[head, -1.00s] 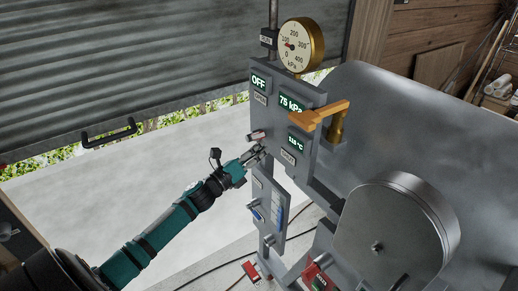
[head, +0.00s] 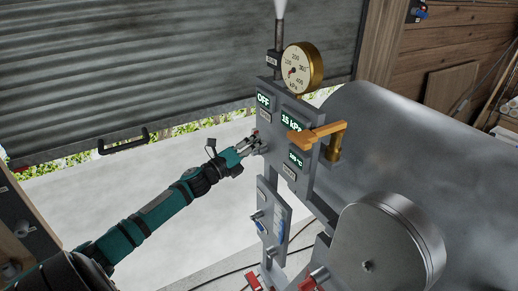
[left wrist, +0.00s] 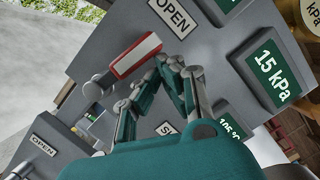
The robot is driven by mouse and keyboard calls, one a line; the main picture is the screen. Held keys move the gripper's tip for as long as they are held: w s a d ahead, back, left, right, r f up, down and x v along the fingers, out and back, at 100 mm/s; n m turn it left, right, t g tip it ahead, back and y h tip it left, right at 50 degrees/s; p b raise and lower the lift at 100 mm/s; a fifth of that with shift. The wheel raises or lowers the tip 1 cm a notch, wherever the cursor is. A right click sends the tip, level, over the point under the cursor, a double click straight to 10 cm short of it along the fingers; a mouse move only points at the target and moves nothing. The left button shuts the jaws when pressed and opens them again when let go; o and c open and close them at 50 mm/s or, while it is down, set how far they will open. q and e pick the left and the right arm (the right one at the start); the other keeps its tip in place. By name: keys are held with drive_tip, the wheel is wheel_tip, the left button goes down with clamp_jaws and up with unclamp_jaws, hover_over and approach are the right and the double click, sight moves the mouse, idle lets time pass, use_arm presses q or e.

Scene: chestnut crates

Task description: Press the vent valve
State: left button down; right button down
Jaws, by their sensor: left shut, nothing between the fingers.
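A lever with a red-and-white grip (left wrist: 135,56) sticks out from the grey panel (left wrist: 85,35) in the left wrist view. It lies between an OPEN label (left wrist: 172,15) and a partly hidden label starting with S. I take it to be the vent valve. My left gripper (left wrist: 180,68) is shut and empty, its fingertips just right of the grip; I cannot tell whether they touch it. In the head view the left gripper (head: 257,145) is at the panel's left edge and hides most of the lever. My right gripper is not in view.
The panel's displays read OFF (head: 264,101) and 15 kPa (head: 291,121). A round gauge (head: 298,68) stands above, an orange lever (head: 315,135) juts out on the right. A large grey vessel (head: 410,130) fills the right. White vapour (head: 280,9) rises above the pipe.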

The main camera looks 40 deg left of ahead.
use_arm(q)
drive_tip(key=shift+w+a+r, duration=0.1)
drive_tip(key=shift+a+r, duration=0.1)
drive_tip(key=shift+a, duration=0.05)
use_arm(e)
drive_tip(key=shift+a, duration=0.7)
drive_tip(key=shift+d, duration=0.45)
use_arm(q)
drive_tip(key=shift+f, duration=0.1)
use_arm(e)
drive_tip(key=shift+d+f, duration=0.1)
